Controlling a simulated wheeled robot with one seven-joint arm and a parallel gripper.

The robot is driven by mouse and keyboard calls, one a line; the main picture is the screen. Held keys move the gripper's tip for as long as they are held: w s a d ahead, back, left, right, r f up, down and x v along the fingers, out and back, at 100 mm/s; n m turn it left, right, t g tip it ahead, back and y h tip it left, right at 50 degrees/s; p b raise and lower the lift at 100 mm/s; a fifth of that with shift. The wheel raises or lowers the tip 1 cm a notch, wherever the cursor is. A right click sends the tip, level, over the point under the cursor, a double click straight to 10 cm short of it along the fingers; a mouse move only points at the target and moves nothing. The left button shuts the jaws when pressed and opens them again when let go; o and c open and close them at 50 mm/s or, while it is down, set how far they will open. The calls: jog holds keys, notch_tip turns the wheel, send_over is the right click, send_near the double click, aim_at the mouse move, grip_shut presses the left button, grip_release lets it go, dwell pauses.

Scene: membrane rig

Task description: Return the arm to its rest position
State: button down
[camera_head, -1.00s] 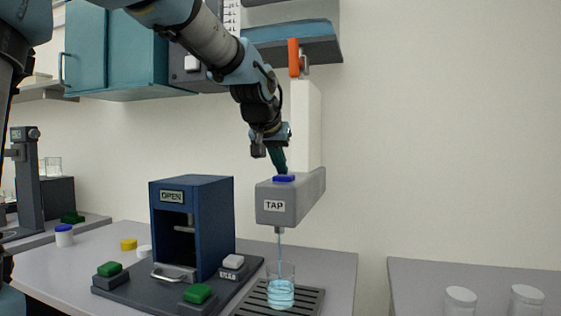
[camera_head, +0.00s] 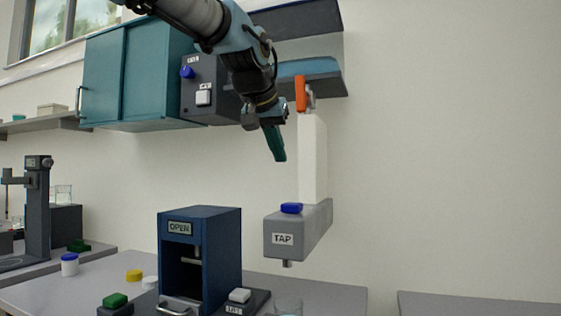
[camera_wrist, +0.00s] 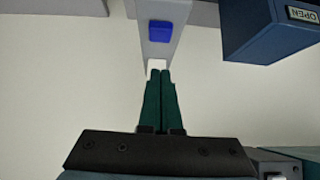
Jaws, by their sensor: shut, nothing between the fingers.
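My gripper (camera_head: 278,152) is shut and empty, pointing down in the air above the grey tap (camera_head: 290,236). Its green fingers (camera_wrist: 160,85) lie together in the wrist view. The tap has a blue button (camera_head: 291,208) on top, which also shows in the wrist view (camera_wrist: 160,31). The gripper is clear of this button. No water stream shows under the spout. Only the upper part of a clear beaker (camera_head: 288,304) shows below the tap, at the bottom edge.
A blue box labelled OPEN (camera_head: 199,222) stands left of the tap. A teal cabinet (camera_head: 137,75), a dark control box (camera_head: 205,70) and a shelf with an orange lever (camera_head: 301,94) are near my arm. The wall at right is clear.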

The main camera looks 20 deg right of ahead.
dwell(0.4)
jog(key=w+a+f+n+g+y, duration=0.1)
jog(key=w+a+f+n+y, duration=0.15)
jog(key=a+f, duration=0.7)
jog(key=w+a+f+n+g+y, duration=0.1)
jog(key=w+a+f+y, duration=0.15)
jog(key=a+f, duration=0.7)
jog(key=s+a+f+n+g, duration=0.1)
jog(key=s+a+f, duration=0.2)
jog(key=f, duration=0.4)
jog(key=s+a+f+n+g, duration=0.1)
jog(key=s+a+f, duration=0.3)
jog(key=f, duration=0.3)
jog(key=s+a+f+n+g+y, duration=0.1)
jog(key=s+a+f+n, duration=0.1)
jog(key=a+f, duration=0.3)
jog(key=shift+s+a+f, duration=0.25)
jog(key=shift+s+f, duration=0.65)
jog(key=shift+f, duration=0.05)
